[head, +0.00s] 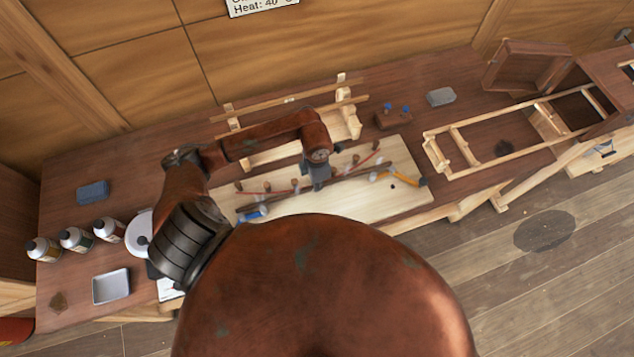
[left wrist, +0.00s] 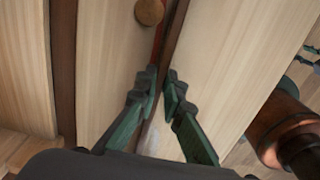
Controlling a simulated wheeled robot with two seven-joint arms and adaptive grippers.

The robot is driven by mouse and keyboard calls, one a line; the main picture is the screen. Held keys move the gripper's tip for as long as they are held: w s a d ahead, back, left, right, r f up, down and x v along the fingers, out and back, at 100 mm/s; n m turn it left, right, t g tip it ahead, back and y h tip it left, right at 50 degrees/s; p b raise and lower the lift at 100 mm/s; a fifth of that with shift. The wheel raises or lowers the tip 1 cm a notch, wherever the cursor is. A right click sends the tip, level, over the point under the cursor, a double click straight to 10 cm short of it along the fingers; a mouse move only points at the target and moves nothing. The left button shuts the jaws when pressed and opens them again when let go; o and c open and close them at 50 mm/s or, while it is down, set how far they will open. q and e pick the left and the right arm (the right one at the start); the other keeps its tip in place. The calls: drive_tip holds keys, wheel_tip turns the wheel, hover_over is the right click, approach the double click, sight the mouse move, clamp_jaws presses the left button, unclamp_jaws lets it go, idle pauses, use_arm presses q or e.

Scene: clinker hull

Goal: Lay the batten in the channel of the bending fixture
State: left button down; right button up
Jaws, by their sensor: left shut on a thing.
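The bending fixture is a pale board (head: 412,196) on the bench, with wooden pegs and a curved red line (head: 262,192). One peg (left wrist: 149,11) also shows in the left wrist view. The batten (head: 350,177) is a long, thin dark strip lying lengthwise over the board, looking nearly straight. My left gripper (head: 318,180) is shut on it near its middle, pointing down. In the left wrist view the green fingers (left wrist: 160,92) close around the batten (left wrist: 176,30), beside the red strip. I cannot tell whether it touches the board.
A blue clamp (head: 254,212) and a yellow-orange clamp (head: 412,179) lie on the board. A pale wooden rack (head: 262,158) stands behind it. Bottles (head: 75,239) and a grey tray (head: 111,287) are at left. A ladder-like frame (head: 500,117) and open box (head: 524,68) are at right.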

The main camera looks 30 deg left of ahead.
use_arm(q)
drive_tip(key=shift+f, duration=0.15)
drive_tip(key=c, duration=2.5)
unclamp_jaws()
drive_tip(key=shift+w+f, duration=0.1)
drive_tip(key=o, duration=0.5)
drive_tip(key=shift+c, duration=0.2)
use_arm(e)
drive_tip(key=shift+w+d+f, duration=0.1)
drive_tip(key=shift+w, duration=0.65)
